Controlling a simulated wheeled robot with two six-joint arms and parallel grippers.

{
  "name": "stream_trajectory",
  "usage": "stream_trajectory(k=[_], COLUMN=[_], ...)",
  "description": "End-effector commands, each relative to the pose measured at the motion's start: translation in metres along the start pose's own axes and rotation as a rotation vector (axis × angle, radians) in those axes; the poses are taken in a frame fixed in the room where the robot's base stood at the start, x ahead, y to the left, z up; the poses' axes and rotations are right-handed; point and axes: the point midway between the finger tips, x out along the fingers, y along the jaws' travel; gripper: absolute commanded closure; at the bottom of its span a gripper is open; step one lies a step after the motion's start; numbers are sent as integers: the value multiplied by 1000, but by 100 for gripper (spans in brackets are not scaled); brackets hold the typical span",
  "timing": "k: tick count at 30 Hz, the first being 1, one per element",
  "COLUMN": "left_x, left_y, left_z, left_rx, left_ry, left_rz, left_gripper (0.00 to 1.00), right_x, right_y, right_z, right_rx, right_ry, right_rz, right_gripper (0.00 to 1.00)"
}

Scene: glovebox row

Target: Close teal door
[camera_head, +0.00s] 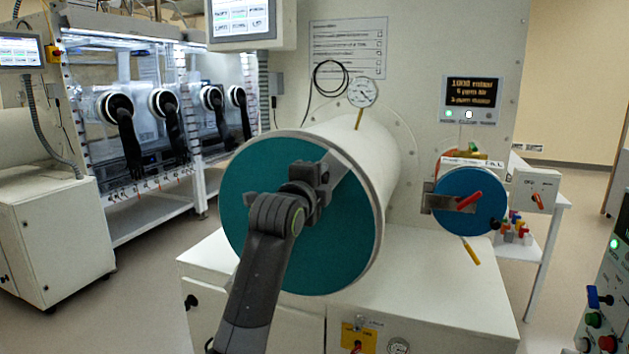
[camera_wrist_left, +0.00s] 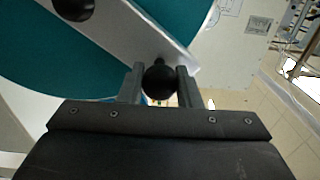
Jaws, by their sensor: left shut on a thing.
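The teal door (camera_head: 255,190) is a large round disc across the front end of the white cylindrical chamber (camera_head: 375,160). I cannot tell whether it is fully seated against the rim. In the left wrist view, the teal door (camera_wrist_left: 50,55) carries a pale metal bar (camera_wrist_left: 130,35) with a black ball knob (camera_wrist_left: 159,84) at its end. My left gripper (camera_wrist_left: 160,74) has its two fingers on either side of this knob and is shut on it. In the head view, my left arm and wrist hide the knob and the door's middle. My right gripper is not in view.
A smaller blue round door (camera_head: 468,212) with a red handle is to the right. A pressure gauge (camera_head: 362,92) stands above the chamber. A white cabinet (camera_head: 440,290) is below. A control panel (camera_head: 605,300) is at the right edge. Gloveboxes (camera_head: 150,130) stand at left, with open floor before them.

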Motion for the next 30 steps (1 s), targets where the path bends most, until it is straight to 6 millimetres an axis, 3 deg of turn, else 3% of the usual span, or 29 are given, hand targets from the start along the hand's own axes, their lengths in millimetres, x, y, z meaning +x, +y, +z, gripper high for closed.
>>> stream_trajectory(k=[12, 13, 17, 30], left_x=[1, 1, 1, -5], left_y=[9, 10, 9, 6], left_z=[-4, -4, -3, -2], left_rx=[0, 0, 0, 2], left_ry=[7, 7, 6, 3], left_rz=[18, 19, 17, 9], left_gripper=[100, 67, 50, 48], right_x=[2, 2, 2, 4], right_y=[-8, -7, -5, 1], right_z=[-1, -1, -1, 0], right_rx=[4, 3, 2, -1], right_ry=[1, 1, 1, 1], right_rz=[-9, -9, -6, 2], right_gripper=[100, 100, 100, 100])
